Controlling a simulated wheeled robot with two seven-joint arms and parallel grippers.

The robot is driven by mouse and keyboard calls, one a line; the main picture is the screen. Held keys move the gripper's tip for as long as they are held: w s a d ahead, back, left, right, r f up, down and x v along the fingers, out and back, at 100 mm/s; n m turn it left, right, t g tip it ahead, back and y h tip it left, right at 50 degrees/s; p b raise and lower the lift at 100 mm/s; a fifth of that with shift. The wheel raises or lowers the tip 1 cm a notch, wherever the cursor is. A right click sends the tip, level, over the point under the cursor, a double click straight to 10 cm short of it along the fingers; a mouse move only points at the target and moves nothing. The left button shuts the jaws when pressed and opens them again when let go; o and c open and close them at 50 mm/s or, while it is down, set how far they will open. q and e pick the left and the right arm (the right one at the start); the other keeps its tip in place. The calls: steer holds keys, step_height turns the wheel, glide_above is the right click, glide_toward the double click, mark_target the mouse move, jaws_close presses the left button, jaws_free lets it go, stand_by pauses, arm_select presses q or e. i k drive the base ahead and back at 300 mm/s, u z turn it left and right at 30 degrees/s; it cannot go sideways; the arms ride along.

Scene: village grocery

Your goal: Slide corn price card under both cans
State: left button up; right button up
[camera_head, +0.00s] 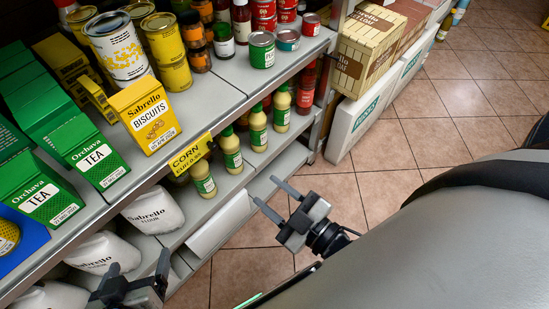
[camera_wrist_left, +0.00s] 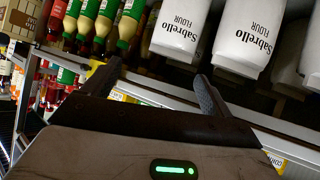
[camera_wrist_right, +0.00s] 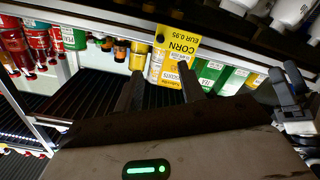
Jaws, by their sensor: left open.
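The yellow corn price card (camera_head: 190,153) hangs at the front edge of the upper shelf, beside the biscuits box. It also shows in the right wrist view (camera_wrist_right: 177,48), beyond the fingertips. A tall white can with yellow dots (camera_head: 118,50) and a yellow can (camera_head: 170,72) stand farther back on that shelf; I cannot tell whether these are the two cans meant. My right gripper (camera_head: 264,189) is open and empty, in front of the shelves, to the right of and below the card. My left gripper (camera_head: 138,262) is open and empty, low before the flour bags.
Green tea boxes (camera_head: 92,152) and the yellow biscuits box (camera_head: 146,115) stand near the upper shelf's front edge. Flour bags (camera_head: 153,210) and sauce bottles (camera_head: 232,150) fill the shelf below. The tiled floor (camera_head: 400,160) to the right is clear.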

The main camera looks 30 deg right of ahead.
mark_target(181, 162)
steer(key=z, duration=1.35)
steer(key=k, duration=0.4)
steer(key=u, duration=1.3)
